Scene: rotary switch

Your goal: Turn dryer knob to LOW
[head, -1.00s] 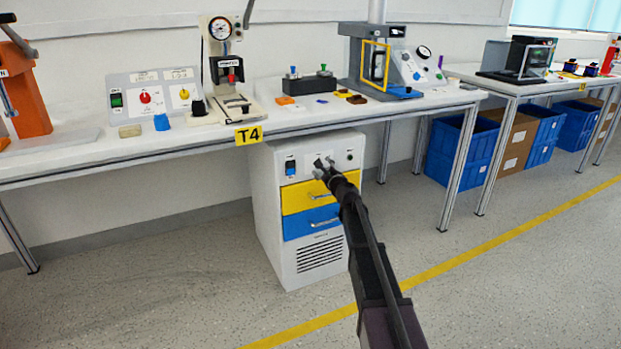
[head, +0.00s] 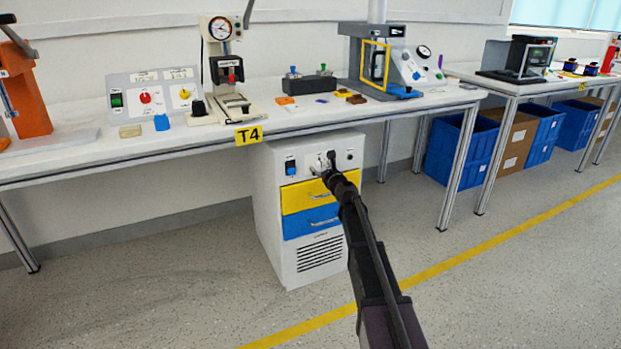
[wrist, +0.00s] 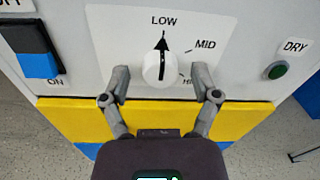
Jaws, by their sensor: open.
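The white dryer knob (wrist: 158,68) is on a white panel on the cabinet front, centred in the wrist view. Its black pointer (wrist: 162,43) points up at the LOW label (wrist: 164,21). The MID label (wrist: 205,44) is to its right, and a partly hidden label is below that. My gripper (wrist: 161,74) is open, with one finger on each side of the knob and a visible gap to it on both sides. In the head view my gripper (head: 323,163) is at the cabinet's upper panel and hides much of the knob.
A blue rocker switch (wrist: 37,55) is left of the knob and a green DRY button (wrist: 278,70) is right. A yellow drawer (head: 308,197) and a blue drawer (head: 310,221) with handles are below. The table edge (head: 300,128) overhangs the cabinet (head: 275,230).

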